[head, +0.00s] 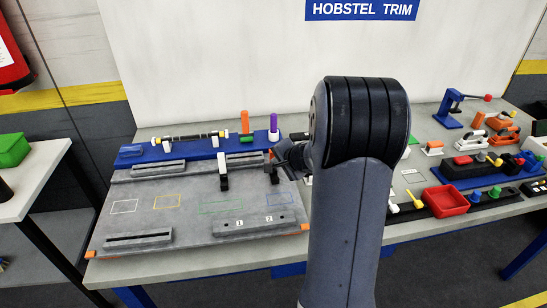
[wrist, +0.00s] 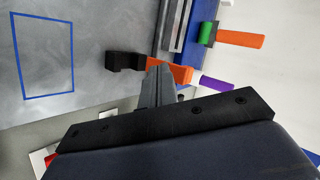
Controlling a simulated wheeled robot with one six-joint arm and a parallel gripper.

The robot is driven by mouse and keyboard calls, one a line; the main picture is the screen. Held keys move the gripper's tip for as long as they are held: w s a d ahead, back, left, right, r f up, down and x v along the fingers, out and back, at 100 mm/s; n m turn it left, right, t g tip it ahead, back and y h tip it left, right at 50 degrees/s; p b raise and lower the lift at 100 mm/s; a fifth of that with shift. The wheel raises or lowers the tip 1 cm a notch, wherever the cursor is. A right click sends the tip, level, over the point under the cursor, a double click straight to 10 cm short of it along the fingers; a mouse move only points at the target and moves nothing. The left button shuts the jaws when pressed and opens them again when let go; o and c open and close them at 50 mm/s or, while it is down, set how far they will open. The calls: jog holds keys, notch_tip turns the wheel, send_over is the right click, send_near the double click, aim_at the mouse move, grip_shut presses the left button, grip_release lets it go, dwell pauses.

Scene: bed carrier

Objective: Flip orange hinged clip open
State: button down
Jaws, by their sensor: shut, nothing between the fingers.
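My gripper (wrist: 159,72) is shut with nothing between its fingers. In the wrist view its tips are right beside a short orange piece, which looks like the orange hinged clip (wrist: 182,74). I cannot tell whether they touch. A black block (wrist: 125,62) lies in line with the clip on the other side of the tips. In the head view my gripper (head: 284,158) is at the right end of the grey board, and my arm hides part of that area. The clip cannot be made out clearly there.
The grey board (head: 150,222) has outlined squares and open room in front. A red bin (head: 446,201) and several clamps lie on the right.

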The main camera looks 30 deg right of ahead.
jog(key=shift+w+d, duration=0.2)
jog(key=shift+w, duration=0.55)
dwell(0.7)
jog(key=shift+s, duration=0.1)
jog(key=shift+s+a+b, duration=0.2)
jog(key=shift+s+b, duration=0.15)
jog(key=shift+s, duration=0.2)
jog(key=shift+s+a+b, duration=0.15)
jog(key=shift+s+b, duration=0.15)
jog(key=shift+s, duration=0.25)
jog(key=shift+s+a+f+b, duration=0.1)
jog(key=shift+s+a+b, duration=0.1)
jog(key=shift+s+b, duration=0.4)
jog(key=shift+s+a+b, duration=0.2)
jog(key=shift+s+b, duration=0.05)
jog(key=shift+s, duration=0.6)
jog(key=shift+s+a+f+b, duration=0.1)
jog(key=shift+s+a+b, duration=0.1)
jog(key=shift+s+b, duration=0.4)
jog(key=shift+s+a+r, duration=0.1)
jog(key=shift+s, duration=0.25)
